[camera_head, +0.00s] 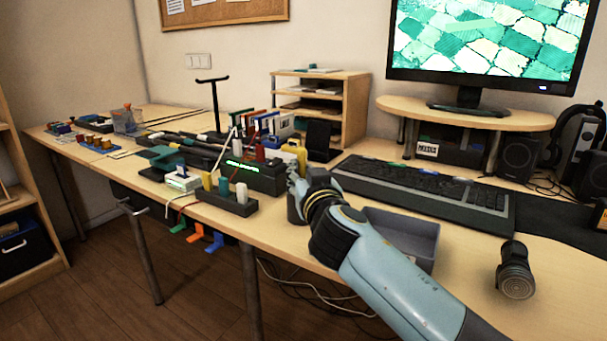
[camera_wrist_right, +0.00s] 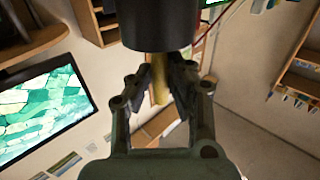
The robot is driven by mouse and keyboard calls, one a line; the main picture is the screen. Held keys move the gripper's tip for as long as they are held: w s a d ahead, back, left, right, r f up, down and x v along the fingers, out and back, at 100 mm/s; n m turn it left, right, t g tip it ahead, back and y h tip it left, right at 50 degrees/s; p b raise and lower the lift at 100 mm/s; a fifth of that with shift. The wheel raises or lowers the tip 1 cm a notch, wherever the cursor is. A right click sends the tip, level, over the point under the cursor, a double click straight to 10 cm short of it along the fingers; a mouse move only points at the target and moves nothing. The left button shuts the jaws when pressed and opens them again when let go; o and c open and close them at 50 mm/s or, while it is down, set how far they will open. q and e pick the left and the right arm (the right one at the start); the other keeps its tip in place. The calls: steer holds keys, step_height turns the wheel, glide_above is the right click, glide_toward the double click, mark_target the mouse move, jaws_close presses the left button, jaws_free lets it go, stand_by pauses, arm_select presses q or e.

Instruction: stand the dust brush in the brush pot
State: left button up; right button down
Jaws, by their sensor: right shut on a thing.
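The dark brush pot (camera_head: 294,209) stands at the front edge of the desk, partly hidden by my right gripper (camera_head: 300,184). In the right wrist view, a dark cylinder, apparently the pot (camera_wrist_right: 160,25), fills the top centre. My right gripper (camera_wrist_right: 168,82) is shut on the yellow handle of the dust brush (camera_wrist_right: 159,80). The handle meets the pot's edge in that view; its other end is hidden behind the pot, so I cannot tell how deep it sits. In the head view the brush is hidden or too small to make out. My left gripper is out of view.
A grey tray (camera_head: 405,232) lies behind my right forearm, with a keyboard (camera_head: 425,190) behind it. A dark cylinder (camera_head: 515,270) stands at the right. A connector block (camera_head: 228,203) and other wiring parts crowd the desk left of the pot.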

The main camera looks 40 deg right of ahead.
steer(key=shift+r, duration=0.1)
steer(key=c, duration=1.2)
jaws_free()
steer(key=v, duration=1.2)
